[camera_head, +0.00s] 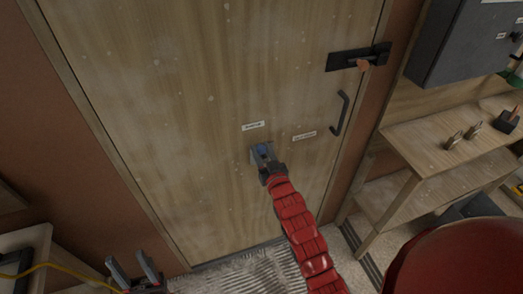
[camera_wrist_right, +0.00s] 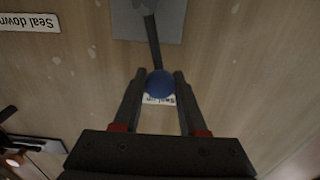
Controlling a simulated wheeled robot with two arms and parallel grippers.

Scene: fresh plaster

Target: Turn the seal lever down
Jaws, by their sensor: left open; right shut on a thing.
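The seal lever is a dark rod with a blue ball knob (camera_wrist_right: 160,84), mounted on a grey plate (camera_wrist_right: 148,22) on the wooden door (camera_head: 200,100). In the upside-down right wrist view the rod runs from the plate to the knob by the "Seal up" label (camera_wrist_right: 152,100). The "Seal down" label (camera_wrist_right: 28,22) is off to one side. My right gripper (camera_head: 264,154) is shut on the blue knob, one finger on each side. It hides part of the lever in the head view. My left gripper (camera_head: 131,265) is open and empty, low at the left, away from the door.
A dark bolt (camera_head: 345,60) and a pull handle (camera_head: 341,113) are on the door's right side. A wooden workbench (camera_head: 430,135) and a grey cabinet (camera_head: 460,45) stand to the right. A pale mat (camera_head: 245,270) lies before the door. The door face around the lever is clear.

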